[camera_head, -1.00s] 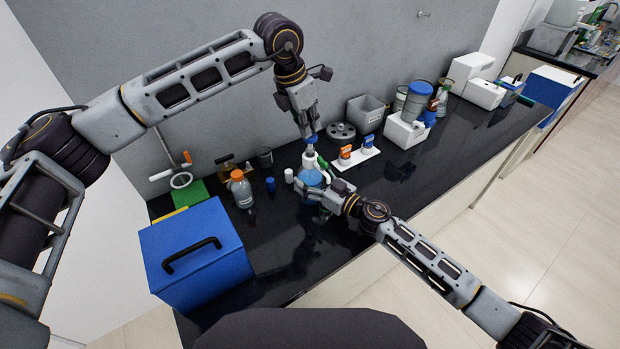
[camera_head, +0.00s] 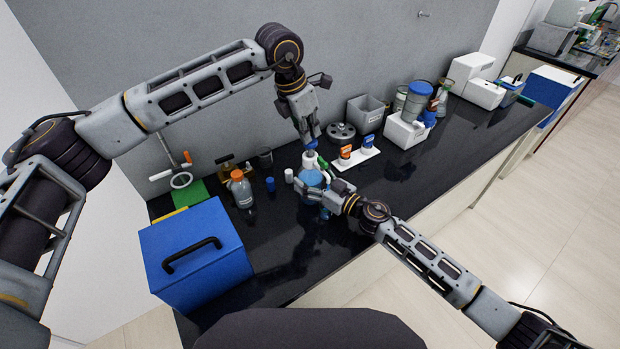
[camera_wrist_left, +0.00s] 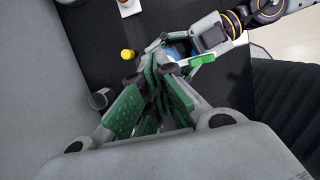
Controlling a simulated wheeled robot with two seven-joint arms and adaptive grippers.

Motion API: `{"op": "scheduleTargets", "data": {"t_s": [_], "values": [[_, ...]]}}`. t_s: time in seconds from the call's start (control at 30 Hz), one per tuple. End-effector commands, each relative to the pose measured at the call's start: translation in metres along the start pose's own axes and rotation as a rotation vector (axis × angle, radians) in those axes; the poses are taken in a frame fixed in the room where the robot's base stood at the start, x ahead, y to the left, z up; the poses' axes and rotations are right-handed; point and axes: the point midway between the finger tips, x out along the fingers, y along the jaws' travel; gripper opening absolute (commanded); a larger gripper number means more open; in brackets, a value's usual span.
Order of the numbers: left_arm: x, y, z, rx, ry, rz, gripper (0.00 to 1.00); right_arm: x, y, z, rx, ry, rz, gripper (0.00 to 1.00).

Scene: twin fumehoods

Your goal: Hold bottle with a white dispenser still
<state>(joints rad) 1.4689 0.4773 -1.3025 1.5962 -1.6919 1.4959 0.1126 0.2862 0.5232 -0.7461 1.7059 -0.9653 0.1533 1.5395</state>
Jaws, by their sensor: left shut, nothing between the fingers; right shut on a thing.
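The bottle with a white dispenser (camera_head: 310,162) stands upright on the black bench, with its blue body (camera_head: 311,179) low in the head view. My right gripper (camera_head: 311,190) is shut around the blue body from the near right side. My left gripper (camera_head: 310,136) points down above the dispenser, shut and empty, with a small blue part at its tips. I cannot tell whether it touches the dispenser. In the left wrist view the closed green-padded fingers (camera_wrist_left: 155,85) hide most of the bottle; a bit of blue (camera_wrist_left: 178,51) shows beside my right gripper.
An orange-capped bottle (camera_head: 241,190), a blue cap (camera_head: 270,184) and a blue box (camera_head: 195,255) stand to the left. A white rack (camera_head: 357,158) with two small bottles stands close on the right. The bench further right has bare room.

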Motion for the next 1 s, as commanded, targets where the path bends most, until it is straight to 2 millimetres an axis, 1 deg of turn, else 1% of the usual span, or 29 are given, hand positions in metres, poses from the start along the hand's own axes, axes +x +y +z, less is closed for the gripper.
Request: {"op": "scheduleTargets", "data": {"t_s": [0.17, 0.63, 1.0], "values": [[-0.002, 0.000, 0.001, 0.000, 0.001, 0.000, 0.00, 0.000, 0.000, 0.000, 0.000, 0.001, 0.000, 0.13], [-0.025, 0.000, 0.008, 0.000, 0.000, 0.000, 0.00, 0.000, 0.000, 0.000, 0.000, 0.001, 0.000, 0.13], [-0.027, 0.000, 0.009, 0.000, 0.000, 0.000, 0.00, 0.000, 0.000, 0.000, 0.000, 0.000, 0.000, 0.13]]}}
